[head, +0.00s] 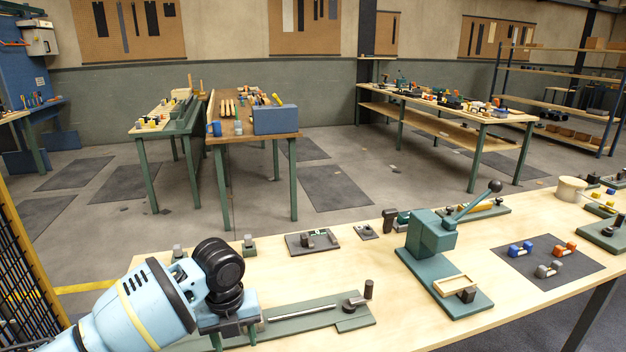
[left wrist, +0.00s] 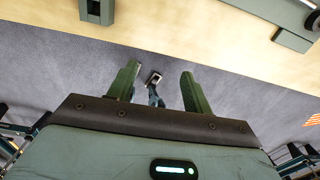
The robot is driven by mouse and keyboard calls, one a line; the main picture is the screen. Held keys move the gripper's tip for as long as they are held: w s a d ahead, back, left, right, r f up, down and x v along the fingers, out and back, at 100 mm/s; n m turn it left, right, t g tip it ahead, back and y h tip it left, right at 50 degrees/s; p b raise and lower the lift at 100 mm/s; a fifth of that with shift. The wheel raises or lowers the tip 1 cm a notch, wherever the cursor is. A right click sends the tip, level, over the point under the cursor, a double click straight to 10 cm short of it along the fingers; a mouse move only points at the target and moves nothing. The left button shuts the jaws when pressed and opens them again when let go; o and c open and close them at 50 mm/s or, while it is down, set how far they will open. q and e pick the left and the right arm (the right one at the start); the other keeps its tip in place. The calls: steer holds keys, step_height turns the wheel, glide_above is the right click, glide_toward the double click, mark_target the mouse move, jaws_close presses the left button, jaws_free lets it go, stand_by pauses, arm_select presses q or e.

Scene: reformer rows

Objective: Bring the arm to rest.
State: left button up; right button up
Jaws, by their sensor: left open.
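My left arm (head: 150,305), pale blue with a black wrist, comes in at the lower left of the head view. Its gripper (head: 232,338) is over the left part of the near bench (head: 415,330), its fingers partly out of sight. The bench (left wrist: 170,25) shows along the top of that view. My right gripper is in neither view.
Close by my left gripper lies a green slide fixture (head: 315,322). A green lever press (head: 432,240) stands mid-bench, and a dark mat (head: 545,268) with small coloured dumbbell-shaped pieces lies to its right. A yellow-framed mesh guard (head: 25,270) stands at the left.

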arm_select(q)
steer(key=s+d+f+n+t+h+p, duration=0.1)
steer(key=s+d+f+n+t+h, duration=0.15)
steer(key=s+d+f+n, duration=0.4)
steer(key=s+d+f+n+t+h, duration=0.1)
steer(key=s+d+f+n+h, duration=0.2)
steer(key=s+f+n, duration=0.65)
steer(key=s+a+f+n+t+y, duration=0.2)
steer(key=s+a+n, duration=0.5)
steer(key=s, duration=0.2)
steer(key=s+a+f+n+t+y+p, duration=0.1)
steer(key=s+a+f+n+t+y, duration=0.1)
steer(key=s+a+n, duration=0.5)
steer(key=s+f+t, duration=0.1)
steer(key=s, duration=0.2)
steer(key=shift+s+a, duration=0.15)
steer(key=shift+a, duration=0.05)
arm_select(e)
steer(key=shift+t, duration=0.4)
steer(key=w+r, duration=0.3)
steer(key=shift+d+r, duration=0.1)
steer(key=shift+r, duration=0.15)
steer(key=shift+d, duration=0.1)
